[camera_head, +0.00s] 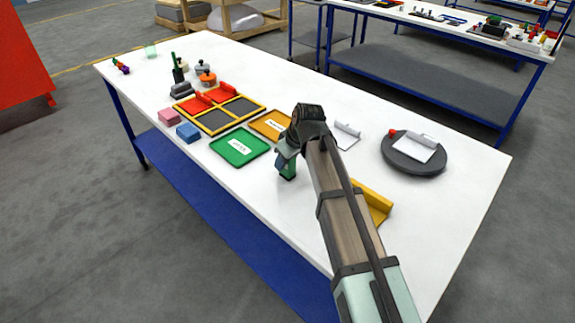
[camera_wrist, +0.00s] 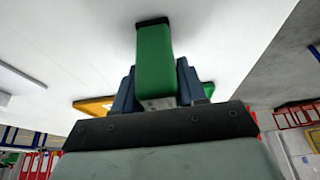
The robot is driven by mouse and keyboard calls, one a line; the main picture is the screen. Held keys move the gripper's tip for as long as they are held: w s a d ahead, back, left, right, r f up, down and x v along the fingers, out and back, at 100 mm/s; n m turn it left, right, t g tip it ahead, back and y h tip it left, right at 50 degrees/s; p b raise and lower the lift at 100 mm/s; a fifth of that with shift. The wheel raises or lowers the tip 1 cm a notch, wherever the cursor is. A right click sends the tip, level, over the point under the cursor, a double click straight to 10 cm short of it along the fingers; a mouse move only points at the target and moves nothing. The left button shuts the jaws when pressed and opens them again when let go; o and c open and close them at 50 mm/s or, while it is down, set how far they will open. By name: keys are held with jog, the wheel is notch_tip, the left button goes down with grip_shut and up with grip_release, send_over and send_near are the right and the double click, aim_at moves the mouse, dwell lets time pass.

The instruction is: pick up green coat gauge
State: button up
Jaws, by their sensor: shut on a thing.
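The green coat gauge (camera_head: 288,170) is a small green block with a dark end. In the head view it hangs below my gripper (camera_head: 286,158), in front of the green tray. My gripper is shut on it. In the wrist view the green gauge (camera_wrist: 154,60) stands out between the two blue-grey fingers of my gripper (camera_wrist: 155,85), its dark end away from the palm. The head view does not clearly show whether its lower end touches the table.
A green tray (camera_head: 240,146) and an orange tray (camera_head: 262,122) lie just left of my gripper. A yellow-framed divided tray (camera_head: 232,121), pink block (camera_head: 169,117) and blue block (camera_head: 188,133) lie further left. A dark round stand (camera_head: 400,165) is at right. The white table's (camera_head: 235,200) front strip is clear.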

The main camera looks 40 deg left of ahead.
jog(key=c, duration=0.6)
jog(key=shift+o, duration=0.2)
jog(key=shift+r, duration=0.1)
notch_tip(320, 180, up, 9)
jog(key=shift+f, duration=0.1)
jog(key=shift+w+d+r, duration=0.1)
jog(key=shift+w+r, duration=0.1)
jog(key=shift+r, duration=0.1)
jog(key=w+d+m, duration=0.2)
jog(key=w+d, duration=0.6)
jog(key=w, duration=0.3)
jog(key=w+d+r+m+t, duration=0.1)
jog(key=w+d+m, duration=0.1)
jog(key=w+d, duration=0.6)
jog(key=w+d+m+t, duration=0.1)
jog(key=w+d+m, duration=0.1)
jog(key=w+d, duration=0.6)
jog(key=shift+w+r, duration=0.35)
jog(key=shift+w, duration=3.55)
